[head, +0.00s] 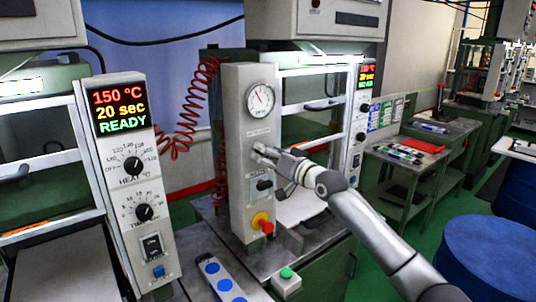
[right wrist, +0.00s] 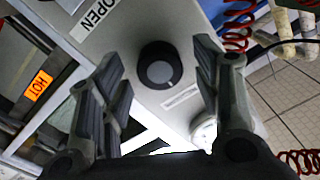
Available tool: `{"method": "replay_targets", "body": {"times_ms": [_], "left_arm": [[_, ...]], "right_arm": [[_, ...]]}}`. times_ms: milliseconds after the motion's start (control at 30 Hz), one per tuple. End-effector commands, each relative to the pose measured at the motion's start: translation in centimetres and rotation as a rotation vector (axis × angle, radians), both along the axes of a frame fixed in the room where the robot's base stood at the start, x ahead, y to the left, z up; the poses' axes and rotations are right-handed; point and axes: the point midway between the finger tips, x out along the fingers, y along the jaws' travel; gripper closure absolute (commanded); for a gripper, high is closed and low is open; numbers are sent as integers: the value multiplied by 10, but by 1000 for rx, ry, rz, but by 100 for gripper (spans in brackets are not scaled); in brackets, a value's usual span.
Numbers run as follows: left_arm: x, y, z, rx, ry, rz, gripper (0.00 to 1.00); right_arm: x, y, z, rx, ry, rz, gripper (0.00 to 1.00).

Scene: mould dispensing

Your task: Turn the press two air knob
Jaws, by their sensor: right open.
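The press air knob (right wrist: 160,66) is a round black knob with a grey face on a light panel in the right wrist view. In the head view the gauge column (head: 236,150) stands at the centre, and my right gripper (head: 262,152) is against its front below the gauge, hiding the knob. My right gripper (right wrist: 158,80) is open in the wrist view, with one finger on each side of the knob and visible space between. I cannot tell how deep the fingers reach around it. My left gripper is not in view.
A pressure gauge (head: 260,98) is above the gripper; a black switch (head: 264,185) and a red-yellow emergency button (head: 262,223) are below. A red coiled hose (head: 190,110) hangs left. A control panel (head: 128,180) stands at left. A blue drum (head: 490,255) is at lower right.

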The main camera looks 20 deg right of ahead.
Motion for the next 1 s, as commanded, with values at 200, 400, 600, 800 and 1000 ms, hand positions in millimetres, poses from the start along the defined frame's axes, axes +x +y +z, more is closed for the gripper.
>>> {"method": "replay_targets", "body": {"times_ms": [200, 400, 600, 800, 1000], "left_arm": [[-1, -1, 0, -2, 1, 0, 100], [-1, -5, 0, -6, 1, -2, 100], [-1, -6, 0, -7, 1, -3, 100], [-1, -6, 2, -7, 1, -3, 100], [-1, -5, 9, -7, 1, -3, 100]], "right_arm": [[0, 0, 0, 0, 0, 0, 43], [0, 0, 0, 0, 0, 0, 69], [0, 0, 0, 1, 0, 0, 88], [0, 0, 0, 24, 8, 0, 88], [0, 0, 1, 109, 39, 0, 88]]}}
